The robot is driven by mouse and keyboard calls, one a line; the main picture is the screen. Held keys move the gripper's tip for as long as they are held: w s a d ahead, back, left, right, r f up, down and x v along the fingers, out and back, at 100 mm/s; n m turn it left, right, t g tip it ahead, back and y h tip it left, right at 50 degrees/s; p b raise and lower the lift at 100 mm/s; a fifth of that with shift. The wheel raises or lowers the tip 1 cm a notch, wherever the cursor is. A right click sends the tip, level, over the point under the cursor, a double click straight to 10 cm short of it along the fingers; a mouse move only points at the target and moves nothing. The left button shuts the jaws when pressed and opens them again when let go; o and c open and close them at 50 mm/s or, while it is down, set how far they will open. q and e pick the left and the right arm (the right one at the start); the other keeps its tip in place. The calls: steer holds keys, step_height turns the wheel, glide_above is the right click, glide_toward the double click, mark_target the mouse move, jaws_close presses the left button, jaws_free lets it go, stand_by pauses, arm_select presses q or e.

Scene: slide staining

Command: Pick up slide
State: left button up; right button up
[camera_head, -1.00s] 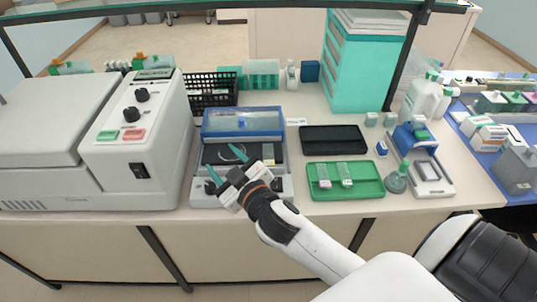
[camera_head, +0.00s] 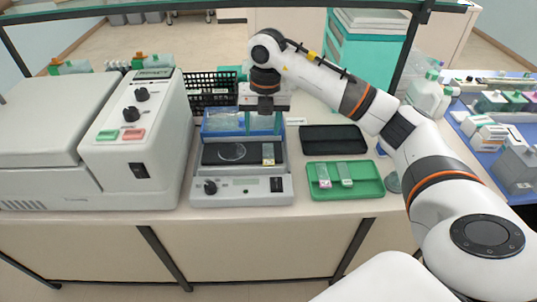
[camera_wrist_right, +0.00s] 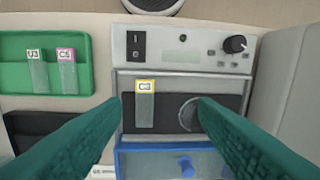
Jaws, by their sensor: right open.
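A glass slide (camera_head: 268,153) with a yellow-edged label lies on the right side of the black plate of the grey bench device. In the right wrist view, the yellow-labelled slide (camera_wrist_right: 145,105) lies between my open fingers, nearer the left one, below them and untouched. My right gripper (camera_head: 262,131) points down over the back of the device, its teal fingers apart and empty. Its fingers also frame the right wrist view (camera_wrist_right: 159,102). Two other slides, one with a white label (camera_head: 324,176) and one with a pink label (camera_head: 345,174), lie in the green tray (camera_head: 371,187). My left gripper is out of view.
A round glass dish (camera_head: 231,152) sits on the black plate, left of the slide. The blue-edged tray (camera_head: 206,129) is behind it. The large grey machine (camera_head: 130,182) stands close on the left. A black flat tray (camera_head: 332,140) lies to the right, behind the green tray.

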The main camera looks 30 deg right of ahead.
steer(key=d, duration=0.2)
steer(key=p, duration=0.2)
glide_above(269, 161)
steer(key=shift+m+h, duration=0.3)
steer(key=shift+h, duration=0.1)
step_height(269, 161, down, 6)
steer(key=shift+r, duration=0.2)
step_height(269, 161, down, 5)
steer(key=shift+r+p, duration=0.15)
steer(key=shift+p, duration=0.95)
steer(key=shift+f, duration=0.5)
steer(key=shift+c, duration=0.2)
steer(key=c, duration=1)
